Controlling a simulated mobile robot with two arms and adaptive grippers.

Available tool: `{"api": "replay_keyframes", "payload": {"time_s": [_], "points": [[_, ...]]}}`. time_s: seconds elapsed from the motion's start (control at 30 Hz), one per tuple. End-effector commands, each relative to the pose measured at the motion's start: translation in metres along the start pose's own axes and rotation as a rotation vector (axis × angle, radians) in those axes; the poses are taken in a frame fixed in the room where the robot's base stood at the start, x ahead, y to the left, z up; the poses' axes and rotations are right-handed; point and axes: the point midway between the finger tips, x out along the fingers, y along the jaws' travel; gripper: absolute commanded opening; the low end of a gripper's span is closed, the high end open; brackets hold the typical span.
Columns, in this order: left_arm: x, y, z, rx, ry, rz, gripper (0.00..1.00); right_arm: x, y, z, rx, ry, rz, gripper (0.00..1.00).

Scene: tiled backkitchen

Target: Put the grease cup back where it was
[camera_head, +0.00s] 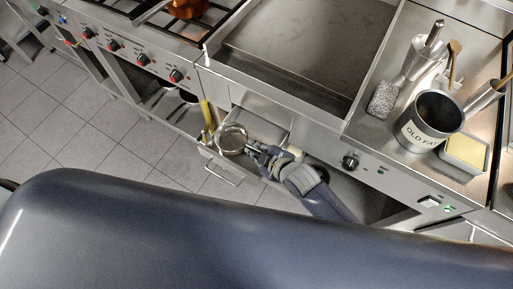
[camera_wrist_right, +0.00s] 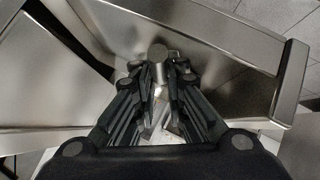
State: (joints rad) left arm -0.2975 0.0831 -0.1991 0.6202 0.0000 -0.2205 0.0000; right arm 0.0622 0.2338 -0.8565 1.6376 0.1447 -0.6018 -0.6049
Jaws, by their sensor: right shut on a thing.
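The grease cup (camera_head: 232,138), a small round metal cup, is at the front of the griddle unit, over or in the open drawer (camera_head: 270,127); I cannot tell whether it rests there. My right gripper (camera_head: 254,149) is just right of the cup and shut on it, seemingly by its handle. In the right wrist view, a short metal rod with a round end (camera_wrist_right: 158,53), seemingly the cup's handle, is between the fingers of my right gripper (camera_wrist_right: 159,88). The cup's bowl is not clear there. My left gripper is not in view.
The griddle (camera_head: 300,45) is above the drawer. A yellow-handled tool (camera_head: 207,115) hangs left of the cup. The "OLD FAT" pot (camera_head: 415,135), a scourer (camera_head: 383,100) and a yellow sponge (camera_head: 465,152) are on the right counter. A stove (camera_head: 135,50) is left; tiled floor (camera_head: 60,130) is clear.

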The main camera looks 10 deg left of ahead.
Motion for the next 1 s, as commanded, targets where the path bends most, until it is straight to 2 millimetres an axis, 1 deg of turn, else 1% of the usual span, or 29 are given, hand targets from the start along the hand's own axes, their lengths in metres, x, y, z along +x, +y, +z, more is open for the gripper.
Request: {"api": "replay_keyframes", "payload": {"time_s": [0.23,0.27,0.3,0.33,0.37,0.77,0.87,1.0], "points": [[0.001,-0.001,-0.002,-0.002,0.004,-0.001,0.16,0.001,0.0,0.0,0.0,0.002,0.002,0.0],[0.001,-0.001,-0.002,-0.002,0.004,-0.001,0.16,0.001,-0.001,0.001,0.0,0.001,0.0,0.14],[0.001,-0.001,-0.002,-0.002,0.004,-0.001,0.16,0.001,-0.001,0.001,0.0,0.001,0.001,0.23],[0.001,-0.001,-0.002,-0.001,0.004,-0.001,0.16,0.001,-0.001,0.001,0.0,0.001,0.001,0.3],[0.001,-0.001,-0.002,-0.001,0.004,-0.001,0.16,0.001,-0.001,0.001,0.0,0.001,0.001,0.32],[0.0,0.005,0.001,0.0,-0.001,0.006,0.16,-0.002,0.001,-0.001,0.0,0.0,0.001,0.32],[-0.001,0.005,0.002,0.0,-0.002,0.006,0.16,-0.01,0.0,0.0,0.0,0.0,0.001,0.32],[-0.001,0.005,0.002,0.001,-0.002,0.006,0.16,-0.03,0.0,0.0,0.0,0.001,0.001,0.32]]}}
